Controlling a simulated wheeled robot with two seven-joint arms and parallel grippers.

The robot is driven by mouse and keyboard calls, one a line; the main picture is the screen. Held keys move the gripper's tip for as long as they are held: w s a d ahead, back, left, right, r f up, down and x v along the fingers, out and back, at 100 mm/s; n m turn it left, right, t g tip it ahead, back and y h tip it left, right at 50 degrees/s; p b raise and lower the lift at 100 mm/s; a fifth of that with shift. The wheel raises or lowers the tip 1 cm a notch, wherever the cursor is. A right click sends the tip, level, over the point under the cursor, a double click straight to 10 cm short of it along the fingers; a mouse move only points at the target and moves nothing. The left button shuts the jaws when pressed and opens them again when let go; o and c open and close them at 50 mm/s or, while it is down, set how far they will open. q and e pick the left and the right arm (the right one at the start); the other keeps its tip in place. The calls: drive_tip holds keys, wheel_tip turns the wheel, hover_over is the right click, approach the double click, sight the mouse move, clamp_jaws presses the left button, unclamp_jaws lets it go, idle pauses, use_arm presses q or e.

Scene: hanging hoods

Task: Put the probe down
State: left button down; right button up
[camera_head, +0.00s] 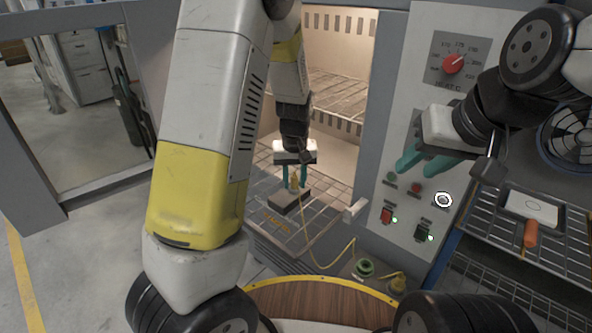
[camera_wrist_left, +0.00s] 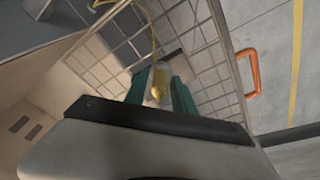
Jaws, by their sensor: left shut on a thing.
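My left gripper (camera_head: 294,188) reaches into the open oven chamber, pointing down. Its teal fingers are shut on the probe (camera_head: 294,180), a small brass-yellow piece with a thin yellow cable. The probe (camera_wrist_left: 158,86) also shows between the fingers in the left wrist view. A small dark block (camera_head: 291,202) sits on the lower wire rack (camera_head: 325,232), right below the fingertips. I cannot tell whether the probe touches the block. My right gripper (camera_head: 416,169) hangs empty before the control panel, its teal fingers apart.
The control panel (camera_head: 407,207) has a red dial (camera_head: 453,64) and several buttons. The cable runs down to green and yellow connectors (camera_head: 363,267) near the round wooden top (camera_head: 320,300). A tray (camera_head: 533,207) and orange-handled tool (camera_head: 531,234) sit on the right rack. The open door (camera_head: 30,190) stands left.

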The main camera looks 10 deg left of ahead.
use_arm(q)
drive_tip(key=w, duration=0.1)
drive_tip(key=w+a, duration=0.1)
drive_tip(key=w, duration=0.1)
drive_tip(key=w+a, duration=0.1)
drive_tip(key=shift+w+a+f, duration=0.15)
drive_tip(key=shift+a+f, duration=0.05)
drive_tip(key=shift+f, duration=0.05)
drive_tip(key=shift+d+f, duration=0.1)
drive_tip(key=shift+f, duration=1.6)
drive_tip(key=shift+f, duration=0.15)
drive_tip(key=c, duration=1)
unclamp_jaws()
drive_tip(key=shift+c, duration=0.2)
